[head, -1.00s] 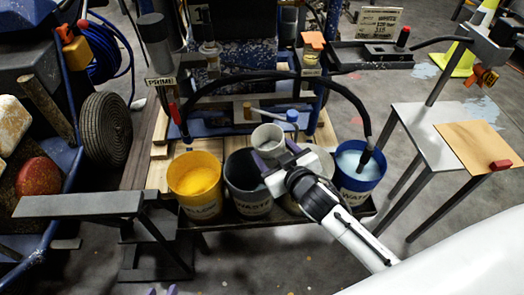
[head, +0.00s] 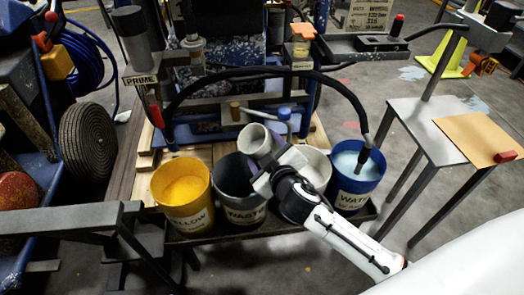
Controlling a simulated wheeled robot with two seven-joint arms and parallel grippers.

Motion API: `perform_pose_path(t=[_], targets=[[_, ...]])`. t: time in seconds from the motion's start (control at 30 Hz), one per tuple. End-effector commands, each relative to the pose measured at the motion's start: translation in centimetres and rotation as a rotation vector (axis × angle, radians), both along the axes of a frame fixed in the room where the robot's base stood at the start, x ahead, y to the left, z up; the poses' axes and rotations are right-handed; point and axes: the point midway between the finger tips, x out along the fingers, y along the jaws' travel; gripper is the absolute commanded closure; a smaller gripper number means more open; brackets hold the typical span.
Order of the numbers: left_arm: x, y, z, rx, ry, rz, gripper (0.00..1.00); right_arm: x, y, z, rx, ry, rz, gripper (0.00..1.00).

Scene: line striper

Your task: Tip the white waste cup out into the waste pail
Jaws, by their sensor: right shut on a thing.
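My right gripper (head: 262,178) is shut on the white waste cup (head: 255,141). The cup is tilted, its open mouth facing up and toward the left, above the back right part of the waste pail. The waste pail (head: 243,214) is dark grey and labelled WASTE. It stands between the yellow pail and a white pail, and its visible inside is dark. I cannot tell whether anything is in the cup or coming out of it. My left gripper is not in view.
A yellow pail (head: 183,213) with yellow contents stands left of the waste pail. A white pail (head: 320,168), partly behind my gripper, and a blue water pail (head: 357,190) stand right. A black hose (head: 345,87) arches over the pails. A grey metal table (head: 428,128) stands at right.

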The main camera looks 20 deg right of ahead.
Motion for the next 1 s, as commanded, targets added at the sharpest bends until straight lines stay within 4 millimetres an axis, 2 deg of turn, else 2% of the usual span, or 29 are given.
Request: perform_pose_path(t=[0.47,0.73,1.0], targets=[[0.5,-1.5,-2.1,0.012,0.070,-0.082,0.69,0.1,-0.4,-0.3,-0.310,-0.038,0.000,0.68],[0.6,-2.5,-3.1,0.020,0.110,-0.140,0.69,0.1,-0.3,-0.6,-0.544,-0.066,-0.001,0.68],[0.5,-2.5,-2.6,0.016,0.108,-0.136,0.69,0.1,-0.3,-0.2,-0.541,-0.063,-0.002,0.68]])
